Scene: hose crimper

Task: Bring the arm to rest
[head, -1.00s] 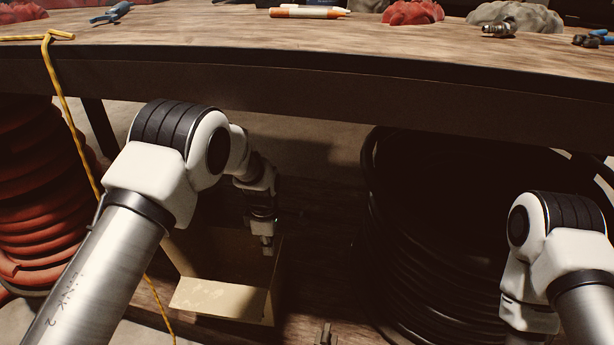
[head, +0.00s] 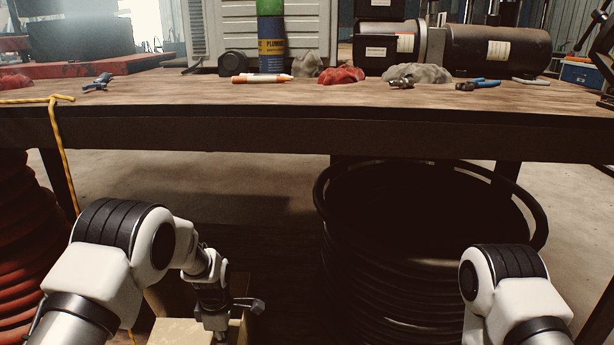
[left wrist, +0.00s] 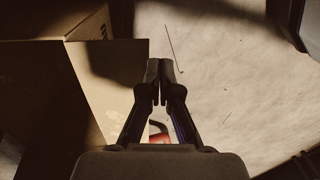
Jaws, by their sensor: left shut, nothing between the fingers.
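My left gripper (head: 221,334) hangs pointing down below the level of the tabletop, at the cardboard box (head: 178,332). In the left wrist view its two fingertips (left wrist: 160,68) are together with nothing between them. The cardboard box (left wrist: 108,78) lies to the left of the fingers there. A small red and dark thing (left wrist: 159,133) shows between the finger linkages; I cannot tell what it is. On the right only the bent part of my right arm shows; my right gripper is out of view.
Below stand a black hose coil (head: 420,200) and a red hose coil (head: 20,245). A yellow cord (head: 62,150) hangs at the left.

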